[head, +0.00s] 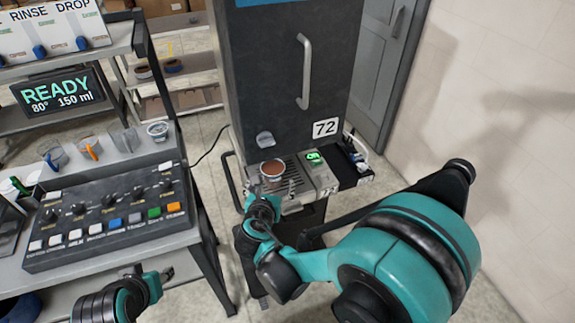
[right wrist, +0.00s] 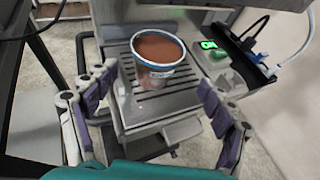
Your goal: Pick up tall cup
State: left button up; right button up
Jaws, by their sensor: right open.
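The cup (head: 272,170) holds brown liquid and stands upright on the slotted drip tray (head: 291,182) of the dark dispenser marked 72. In the right wrist view the cup (right wrist: 157,58) is clear-walled with a blue-white rim, and the tray (right wrist: 125,95) lies under it. My right gripper (right wrist: 150,105) is open, with its purple-padded fingers to the left and right of the cup's near side and apart from it. In the head view my right gripper (head: 268,200) is just in front of the tray. My left arm shows at the bottom left; its fingers are not clearly visible.
A green-lit ON switch (head: 314,158) and cables sit right of the tray. The dispenser body (head: 280,80) rises behind the cup. At left, a cart holds a button panel (head: 110,215), several small cups and a READY display (head: 58,92). A wall stands at right.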

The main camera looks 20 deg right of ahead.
aim_at(274, 167)
jog(key=shift+w+d+f, duration=0.25)
jog(key=shift+w, duration=0.2)
jog(key=shift+w+d+f+b, duration=0.1)
jog(key=shift+w+f+b, duration=0.1)
jog(key=shift+w+b, duration=0.35)
jog(key=x, duration=0.1)
jog(key=b+x, duration=0.1)
jog(key=x, duration=0.3)
jog(key=shift+w+r, duration=0.3)
jog(key=c, duration=1.5)
